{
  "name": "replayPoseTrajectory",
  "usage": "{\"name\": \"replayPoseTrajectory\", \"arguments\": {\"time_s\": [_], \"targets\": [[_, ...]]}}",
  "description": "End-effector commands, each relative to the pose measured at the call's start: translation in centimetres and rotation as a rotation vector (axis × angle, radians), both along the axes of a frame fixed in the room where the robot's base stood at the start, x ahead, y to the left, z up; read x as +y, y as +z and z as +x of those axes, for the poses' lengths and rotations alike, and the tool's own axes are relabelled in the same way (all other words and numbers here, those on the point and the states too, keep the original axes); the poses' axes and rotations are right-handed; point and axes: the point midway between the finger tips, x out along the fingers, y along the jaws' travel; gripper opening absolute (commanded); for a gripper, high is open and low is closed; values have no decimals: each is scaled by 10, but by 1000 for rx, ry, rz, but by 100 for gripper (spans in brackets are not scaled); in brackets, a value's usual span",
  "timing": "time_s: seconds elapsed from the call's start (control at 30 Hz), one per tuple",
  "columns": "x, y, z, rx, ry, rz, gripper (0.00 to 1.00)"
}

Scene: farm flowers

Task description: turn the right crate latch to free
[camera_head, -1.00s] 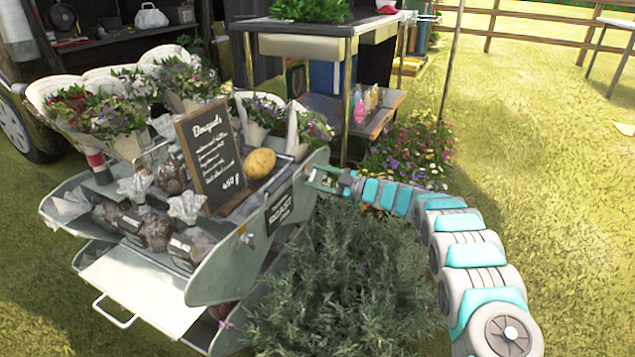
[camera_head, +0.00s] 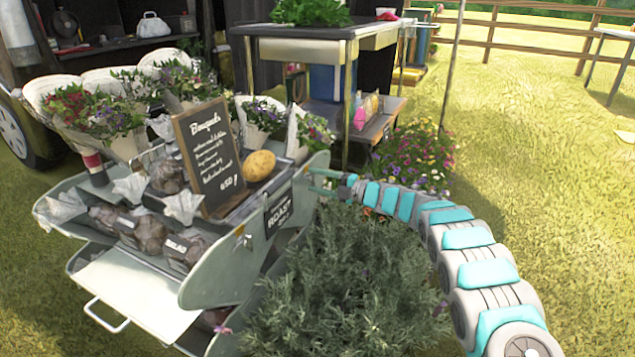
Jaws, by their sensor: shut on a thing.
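The grey metal crate (camera_head: 222,272) stands at the left centre, with stepped trays and a pale curved side panel facing right. My gripper (camera_head: 315,180) is at the far right end of this crate, its teal fingers pointing left against the crate's edge. It is shut on the right crate latch, which is small and mostly hidden between the fingers. I cannot make out the latch's angle. My teal and grey arm reaches in from the lower right.
A leafy grey-green bush (camera_head: 345,280) fills the space below my arm. A table (camera_head: 345,32) is behind. Open grass (camera_head: 540,170) lies right.

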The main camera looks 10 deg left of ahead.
Motion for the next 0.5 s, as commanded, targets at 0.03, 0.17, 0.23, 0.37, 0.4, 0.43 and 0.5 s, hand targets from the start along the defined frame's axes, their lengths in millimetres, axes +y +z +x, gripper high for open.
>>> {"name": "replayPoseTrajectory", "arguments": {"time_s": [0.03,0.17,0.23,0.37,0.4,0.43,0.5], "targets": [[0,-2,-1,-18,2,-9,7],[0,-2,-1,-63,1,-25,7],[0,-2,0,-80,1,-31,7],[-1,-2,0,-100,1,-38,7],[-1,-2,0,-103,1,-39,7],[-1,-2,0,-105,1,-40,7],[-1,-2,0,-106,0,-41,7]]}}
